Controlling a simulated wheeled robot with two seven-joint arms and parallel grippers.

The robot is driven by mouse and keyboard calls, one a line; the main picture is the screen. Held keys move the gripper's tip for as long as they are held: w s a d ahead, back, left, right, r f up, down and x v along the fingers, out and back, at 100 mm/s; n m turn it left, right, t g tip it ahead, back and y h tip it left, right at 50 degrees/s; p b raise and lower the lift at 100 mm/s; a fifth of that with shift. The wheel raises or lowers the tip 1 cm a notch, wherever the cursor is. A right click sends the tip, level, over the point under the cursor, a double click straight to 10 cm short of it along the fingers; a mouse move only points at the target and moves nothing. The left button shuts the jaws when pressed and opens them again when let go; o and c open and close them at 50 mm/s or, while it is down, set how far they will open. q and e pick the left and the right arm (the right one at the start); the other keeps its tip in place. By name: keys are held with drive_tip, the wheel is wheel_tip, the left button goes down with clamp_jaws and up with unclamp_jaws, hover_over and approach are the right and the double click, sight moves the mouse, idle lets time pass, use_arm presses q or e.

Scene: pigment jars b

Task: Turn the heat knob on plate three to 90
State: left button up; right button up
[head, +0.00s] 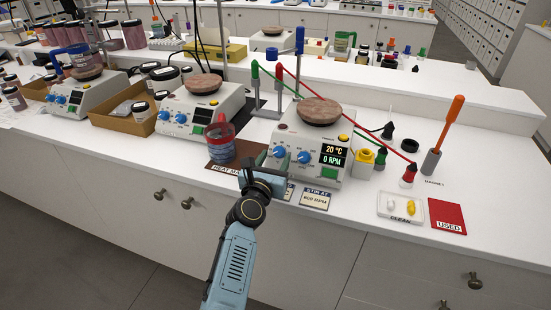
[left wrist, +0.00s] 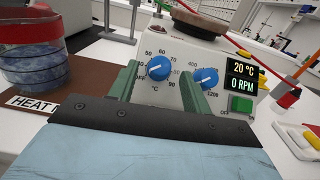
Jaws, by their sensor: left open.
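The right-hand hotplate (head: 312,158) stands on the white bench with a brown round top. Its display (head: 334,156) reads 20 °C and 0 RPM. Its blue heat knob (head: 279,152) shows in the left wrist view (left wrist: 159,69), ringed by a scale with 50, 60, 70 and 90 legible. The knob's exact setting is hard to read. A second blue knob (left wrist: 207,78) sits to its right. My left gripper (head: 264,172) is open in front of the panel; its green fingers (left wrist: 159,85) flank the heat knob, with contact not clear. My right gripper is out of view.
A jar with blue contents (head: 220,143) stands left of the hotplate on a brown HEAT mat (head: 222,167). Label cards (head: 316,198) lie in front. A tray (head: 402,209) and red USED card (head: 447,216) lie right. Two other hotplates (head: 200,109) (head: 84,92) stand left.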

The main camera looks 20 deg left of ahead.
use_arm(q)
drive_tip(key=shift+w, duration=0.7)
drive_tip(key=shift+c, duration=0.4)
drive_tip(key=c, duration=0.9)
